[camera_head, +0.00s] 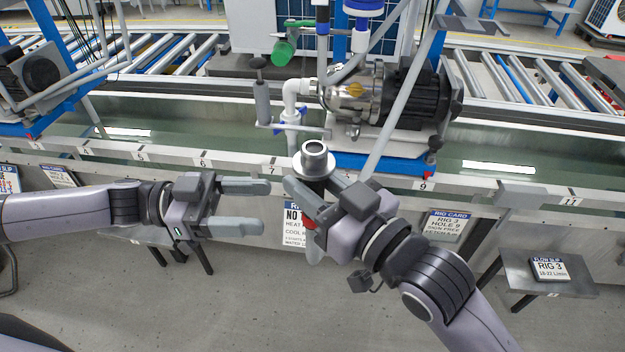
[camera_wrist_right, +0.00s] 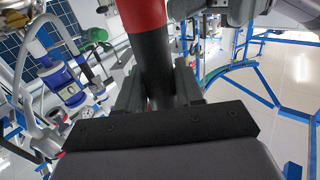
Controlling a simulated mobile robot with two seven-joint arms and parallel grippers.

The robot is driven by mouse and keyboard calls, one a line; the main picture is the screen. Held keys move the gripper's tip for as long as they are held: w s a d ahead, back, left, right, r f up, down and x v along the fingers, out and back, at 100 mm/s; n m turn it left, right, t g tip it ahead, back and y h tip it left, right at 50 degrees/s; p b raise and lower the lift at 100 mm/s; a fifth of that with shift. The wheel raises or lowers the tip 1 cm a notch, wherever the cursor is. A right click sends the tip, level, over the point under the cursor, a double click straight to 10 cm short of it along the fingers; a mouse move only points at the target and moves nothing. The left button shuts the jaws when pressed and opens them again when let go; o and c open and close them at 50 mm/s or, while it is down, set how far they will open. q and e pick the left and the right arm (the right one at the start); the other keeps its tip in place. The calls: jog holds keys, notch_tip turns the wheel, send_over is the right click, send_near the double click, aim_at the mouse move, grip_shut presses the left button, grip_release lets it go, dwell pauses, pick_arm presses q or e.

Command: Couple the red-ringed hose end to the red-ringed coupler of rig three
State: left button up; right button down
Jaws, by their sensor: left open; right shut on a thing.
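My right gripper (camera_head: 303,212) is shut on a dark hose end with a metal collar (camera_head: 315,158) facing up, in the head view. Its red ring (camera_head: 309,223) shows low between the fingers. In the right wrist view the red ring (camera_wrist_right: 142,14) sits on the dark body (camera_wrist_right: 153,65) between the jaws. My left gripper (camera_head: 264,208) is open and empty, left of the held end, with its fingers pointing toward it. A pump rig (camera_head: 385,95) stands behind on the trough, with white piping (camera_head: 297,90). I cannot make out a red-ringed coupler on it.
The trough front rail (camera_head: 200,160) carries hole numbers. A rig card (camera_head: 447,225) reads rig 3, hole 9. A small table (camera_head: 560,290) at right holds a rig 3 flow slip (camera_head: 549,269). Another pump rig (camera_head: 35,75) stands at far left. The floor in front is clear.

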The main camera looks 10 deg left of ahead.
jog(key=shift+r, duration=0.1)
pick_arm(q)
jog(key=d+f+n+t+y, duration=0.4)
jog(key=d+f+n+t, duration=0.5)
jog(key=d+f+t, duration=0.1)
jog(key=s+a+f+n+y, duration=0.2)
jog(key=s+a+f+y, duration=0.3)
jog(key=a+f, duration=0.3)
jog(key=s+a+f+n+g+y, duration=0.1)
jog(key=s+a+f+n+y, duration=0.2)
jog(key=s+a+f+y, duration=0.2)
notch_tip(320, 180, down, 3)
jog(key=a+y, duration=0.2)
jog(key=shift+a+g, duration=0.3)
jog(key=shift+a, duration=0.05)
pick_arm(e)
jog(key=d+f+m+t+h, duration=0.3)
jog(key=d+h, duration=0.4)
jog(key=d, duration=0.6)
jog(key=d+f+m+t+h, duration=0.3)
jog(key=d+f+m+h, duration=0.2)
jog(key=d, duration=0.8)
jog(key=shift+w+d+m+h, duration=0.3)
jog(key=shift+w+m+h, duration=0.15)
jog(key=shift+m+h, duration=0.55)
pick_arm(q)
jog(key=shift+d, duration=0.15)
pick_arm(e)
jog(key=shift+w+d, duration=0.1)
